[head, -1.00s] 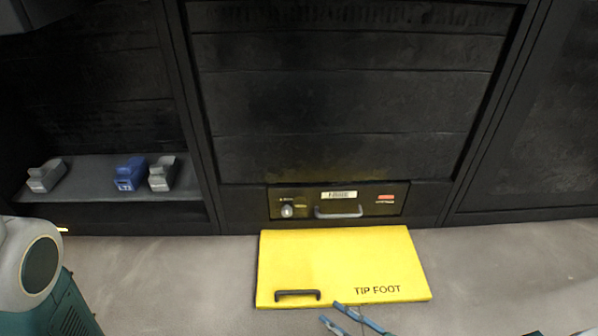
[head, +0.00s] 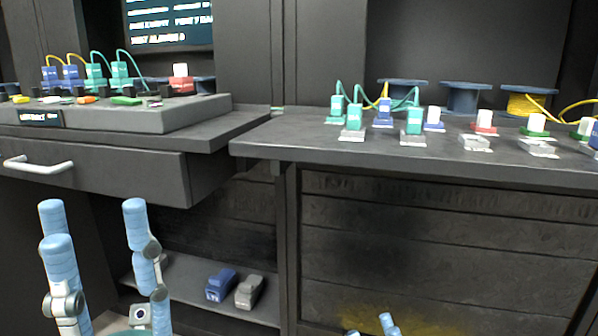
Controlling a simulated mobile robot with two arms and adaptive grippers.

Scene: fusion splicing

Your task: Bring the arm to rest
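My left gripper (head: 95,215) is at the lower left of the head view, in front of the drawer unit. Its light-blue fingers point up and stand wide apart, with nothing between them. My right gripper (head: 371,327) shows only as small light-blue fingertips at the bottom edge, right of the middle. The rest of it is out of the frame, so its opening cannot be judged. No object shows at its visible tips.
A dark bench (head: 330,152) carries several connector blocks, with spools (head: 465,98) behind. At left are a raised console (head: 185,120) and a drawer with a pale handle (head: 38,166). A low shelf (head: 185,285) holds a blue device (head: 221,285) and a grey one (head: 250,291).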

